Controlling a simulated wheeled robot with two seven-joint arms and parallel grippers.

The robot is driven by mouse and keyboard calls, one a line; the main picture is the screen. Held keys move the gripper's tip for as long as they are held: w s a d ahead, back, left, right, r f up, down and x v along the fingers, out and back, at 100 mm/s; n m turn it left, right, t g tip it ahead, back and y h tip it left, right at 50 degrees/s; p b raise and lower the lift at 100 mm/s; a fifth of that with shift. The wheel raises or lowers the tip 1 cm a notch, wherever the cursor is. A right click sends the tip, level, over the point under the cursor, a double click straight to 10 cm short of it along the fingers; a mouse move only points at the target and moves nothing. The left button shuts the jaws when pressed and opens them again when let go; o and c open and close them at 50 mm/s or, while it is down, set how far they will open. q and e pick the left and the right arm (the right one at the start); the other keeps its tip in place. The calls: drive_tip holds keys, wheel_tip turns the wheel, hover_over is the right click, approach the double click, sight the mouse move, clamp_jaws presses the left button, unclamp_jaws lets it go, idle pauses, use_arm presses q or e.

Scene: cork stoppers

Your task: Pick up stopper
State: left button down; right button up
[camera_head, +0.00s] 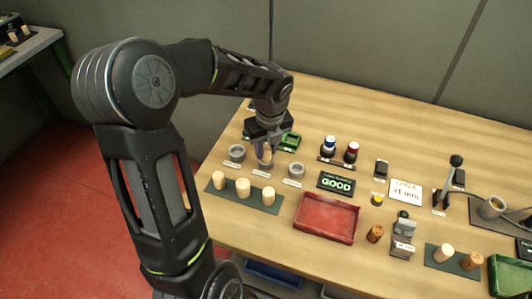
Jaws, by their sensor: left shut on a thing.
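My left gripper (266,149) reaches down over the row of small grey ring holders, shut on a pale cork stopper (267,157). The stopper is upright at the middle ring holder; I cannot tell whether it sits inside it or just above it. Three pale stoppers stand on a dark green mat (262,207) in front: a left one (220,180), a middle one (243,188) and a right one (268,195). My right gripper is not in view.
Grey ring holders (236,153) and (297,170) flank the gripper. A red tray (327,218), a GOOD sign (337,183), two capped bottles (351,152), a label card (407,192), a lever device (448,183) and a green tray (510,277) stand to the right. Bare wood lies at the back.

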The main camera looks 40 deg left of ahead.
sight(266, 148)
use_arm(q)
wheel_tip(266, 148, up, 10)
drive_tip(key=shift+r+b, duration=0.1)
drive_tip(key=shift+b, duration=0.25)
idle(0.4)
idle(1.3)
